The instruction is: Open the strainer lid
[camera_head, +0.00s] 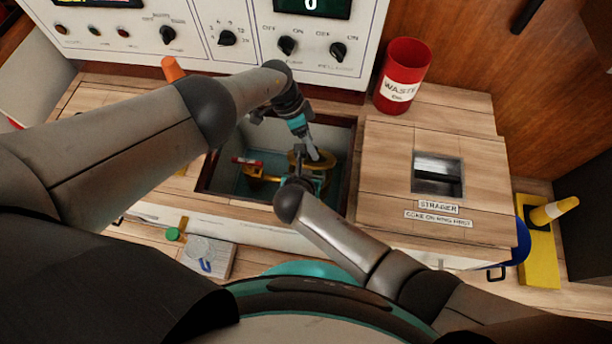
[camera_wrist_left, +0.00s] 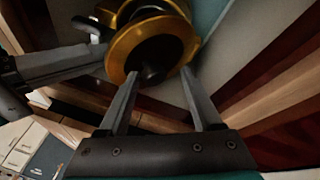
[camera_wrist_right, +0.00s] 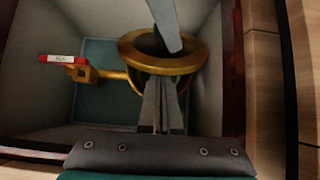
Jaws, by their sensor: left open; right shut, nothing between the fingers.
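A brass strainer body (camera_head: 325,158) with a round ring top sits in an open recess. In the right wrist view its ring (camera_wrist_right: 130,62) has a dark opening. No separate lid on it can be made out. My left gripper (camera_head: 313,153) is open above the ring; in the left wrist view its fingers (camera_wrist_left: 160,76) stand apart at the brass rim (camera_wrist_left: 118,58), with nothing held. My right gripper (camera_head: 297,178) is shut and empty; its fingers (camera_wrist_right: 162,105) are in front of the ring, and contact is unclear. A wooden panel (camera_head: 385,150) labelled STRAINER lies right of the recess.
A brass pipe (camera_wrist_right: 112,75) runs left to a red-tagged fitting (camera_wrist_right: 62,58). A red waste can (camera_head: 402,75) stands behind the panel. A control panel (camera_head: 250,25) rises at the back.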

